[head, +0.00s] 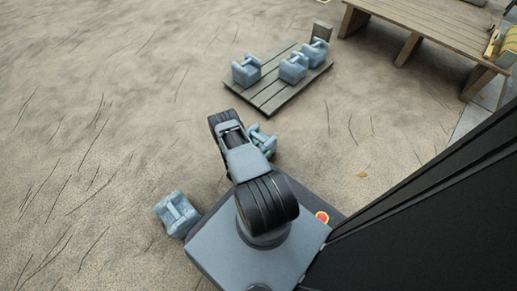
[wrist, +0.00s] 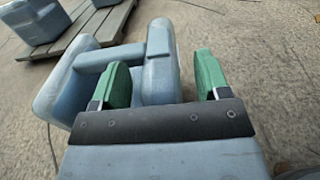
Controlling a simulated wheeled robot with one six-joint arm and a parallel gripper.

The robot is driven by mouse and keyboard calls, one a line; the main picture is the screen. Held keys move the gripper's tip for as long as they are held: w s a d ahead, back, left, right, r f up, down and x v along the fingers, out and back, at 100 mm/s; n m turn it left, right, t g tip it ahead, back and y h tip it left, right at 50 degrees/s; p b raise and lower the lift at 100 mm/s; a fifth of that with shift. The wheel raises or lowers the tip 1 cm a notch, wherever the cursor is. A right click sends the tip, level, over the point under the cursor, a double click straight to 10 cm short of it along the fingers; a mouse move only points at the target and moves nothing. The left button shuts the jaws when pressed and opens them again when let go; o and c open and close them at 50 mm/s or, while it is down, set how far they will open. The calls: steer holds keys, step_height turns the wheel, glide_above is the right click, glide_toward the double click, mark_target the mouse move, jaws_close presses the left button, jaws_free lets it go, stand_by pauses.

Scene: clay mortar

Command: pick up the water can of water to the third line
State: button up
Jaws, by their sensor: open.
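A blue-grey water can (head: 258,134) stands on the ground beside my arm in the head view, partly hidden by the arm. In the wrist view the can (wrist: 157,50) fills the middle, with its handle bar (wrist: 108,56) toward the left. My gripper (wrist: 163,78) has green fingers spread apart, with part of the can showing between and beyond them. I cannot tell whether they touch it. In the head view my gripper (head: 266,150) is mostly hidden by the can and arm. No level lines can be made out on the can.
Several similar cans (head: 246,70) stand on a wooden pallet (head: 272,95) beyond. Another can (head: 177,214) is on the ground at left, close to my base. A wooden bench (head: 430,28) stands at upper right. The sandy ground at left is open.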

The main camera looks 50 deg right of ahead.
steer(key=shift+d, duration=0.2)
steer(key=shift+c, duration=0.4)
jaws_close()
stand_by(0.3)
steer(key=shift+w+r, duration=0.15)
steer(key=shift+r, duration=0.05)
